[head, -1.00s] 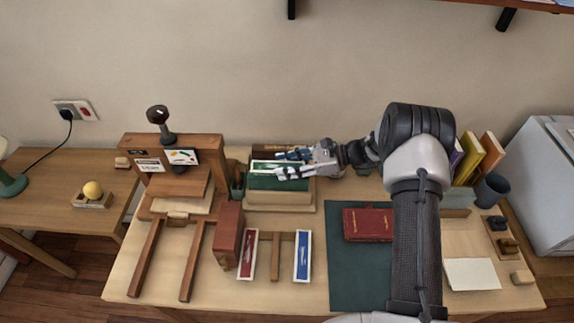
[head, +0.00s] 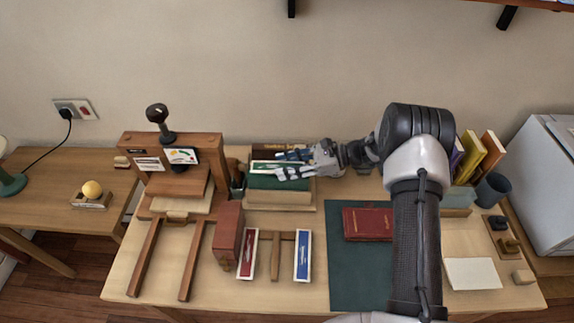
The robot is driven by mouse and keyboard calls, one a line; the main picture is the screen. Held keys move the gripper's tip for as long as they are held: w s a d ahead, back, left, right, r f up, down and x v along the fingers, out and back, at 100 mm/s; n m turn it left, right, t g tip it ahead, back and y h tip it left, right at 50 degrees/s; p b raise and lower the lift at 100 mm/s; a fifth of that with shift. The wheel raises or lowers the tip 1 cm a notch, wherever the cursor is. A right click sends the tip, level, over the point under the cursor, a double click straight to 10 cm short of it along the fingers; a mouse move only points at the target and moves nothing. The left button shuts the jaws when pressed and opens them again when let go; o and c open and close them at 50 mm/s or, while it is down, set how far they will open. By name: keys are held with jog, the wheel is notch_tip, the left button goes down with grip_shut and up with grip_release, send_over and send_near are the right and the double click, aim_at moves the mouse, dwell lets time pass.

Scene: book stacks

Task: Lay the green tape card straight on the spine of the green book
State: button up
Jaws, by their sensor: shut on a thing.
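The green book (head: 265,183) lies in a wooden cradle (head: 290,202) at the back middle of the table, its green side facing up and forward. My gripper (head: 284,165) is over the top of the book, coming in from the right. It is shut on the green tape card (head: 262,166), which shows as a pale-edged green strip at the book's upper edge. The fingers hide part of the card. I cannot tell whether the card touches the spine or is straight on it.
A red card (head: 248,255) and a blue card (head: 302,256) lie in front. A wooden press (head: 172,150) stands left, beside a red block (head: 229,234). A red book (head: 368,224) lies on a dark green mat (head: 345,285). Upright books (head: 480,158) and a dark cup (head: 493,189) stand right.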

jog(key=shift+f+b, duration=1.15)
jog(key=shift+f, duration=0.4)
dwell(1.5)
jog(key=o, duration=0.8)
jog(key=shift+r, duration=0.1)
jog(key=shift+r+p, duration=2.25)
jog(key=shift+r, duration=1.2)
